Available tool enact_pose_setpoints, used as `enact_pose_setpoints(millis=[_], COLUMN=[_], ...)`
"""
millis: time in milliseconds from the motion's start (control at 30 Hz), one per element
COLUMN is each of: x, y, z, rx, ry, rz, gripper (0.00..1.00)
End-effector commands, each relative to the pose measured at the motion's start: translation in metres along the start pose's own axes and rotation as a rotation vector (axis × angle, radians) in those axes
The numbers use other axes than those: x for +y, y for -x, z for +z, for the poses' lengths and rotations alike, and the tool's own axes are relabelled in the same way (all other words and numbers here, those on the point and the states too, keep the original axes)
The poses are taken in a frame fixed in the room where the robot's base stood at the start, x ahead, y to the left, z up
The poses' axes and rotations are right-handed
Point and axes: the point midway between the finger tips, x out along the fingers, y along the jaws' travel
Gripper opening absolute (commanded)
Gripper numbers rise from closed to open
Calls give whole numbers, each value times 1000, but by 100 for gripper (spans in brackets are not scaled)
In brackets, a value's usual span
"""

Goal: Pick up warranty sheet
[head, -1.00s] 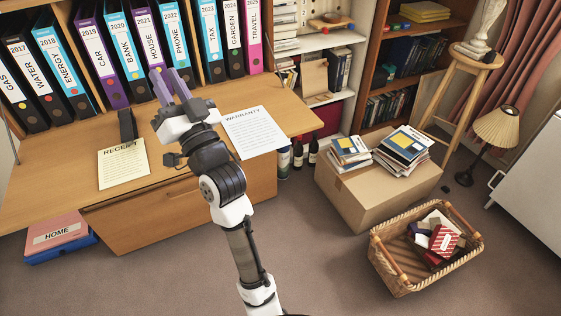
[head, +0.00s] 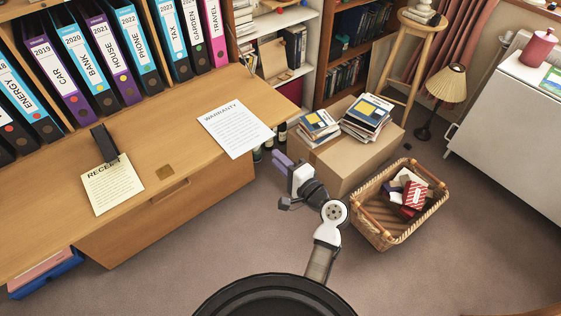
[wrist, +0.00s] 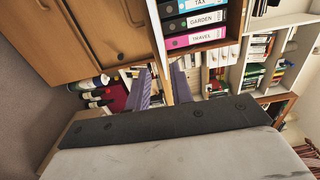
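The warranty sheet (head: 235,130) is a white printed page lying flat on the wooden desk (head: 190,135), near its right end. Its near corner appears to reach slightly past the desk's front edge. My gripper (head: 281,164) is off the desk's front edge, to the right of and nearer than the sheet, apart from it. In the wrist view, the two purple fingers of my gripper (wrist: 163,88) stand apart with nothing held between them. I cannot make out the sheet in the wrist view.
A yellow receipt sheet (head: 112,188) lies on the desk beside a dark upright object (head: 104,144). Binders line the back. A cardboard box (head: 345,150) with books and a wicker basket (head: 372,225) stand right of my gripper. Bottles stand under the desk end. The near carpet is clear.

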Motion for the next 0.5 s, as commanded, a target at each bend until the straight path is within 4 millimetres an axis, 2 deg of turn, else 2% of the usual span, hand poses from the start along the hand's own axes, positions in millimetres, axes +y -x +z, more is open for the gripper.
enact_pose_setpoints(millis=[500], x=[-1], y=[-61], z=[1], rx=[-3], ry=[4], rz=[0], gripper=[23])
